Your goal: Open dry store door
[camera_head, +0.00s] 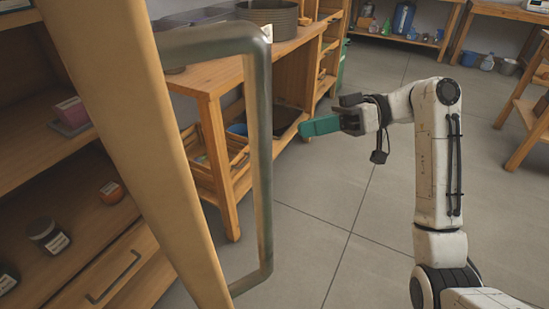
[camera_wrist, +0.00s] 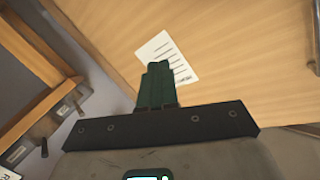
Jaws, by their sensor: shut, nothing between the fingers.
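The dry store door (camera_head: 135,140) stands open in the head view, seen almost edge-on. Its long metal bar handle (camera_head: 262,150) is on its right side. Shelves show to the left of the door. My gripper (camera_head: 306,128) is to the right of the handle, apart from it in the picture, with its green fingers pointing left. In the wrist view the fingers (camera_wrist: 158,72) are shut and empty. They point at a wooden panel (camera_wrist: 235,50) with a white printed label (camera_wrist: 168,57), probably the door's face. Whether they touch it, I cannot tell.
Left shelves hold a pink box (camera_head: 72,112), an orange jar (camera_head: 111,191) and a dark labelled jar (camera_head: 48,236). A drawer (camera_head: 110,270) is below. A wooden bench (camera_head: 215,78) stands behind the handle, another table (camera_head: 540,110) at right. The grey tiled floor (camera_head: 340,215) between is clear.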

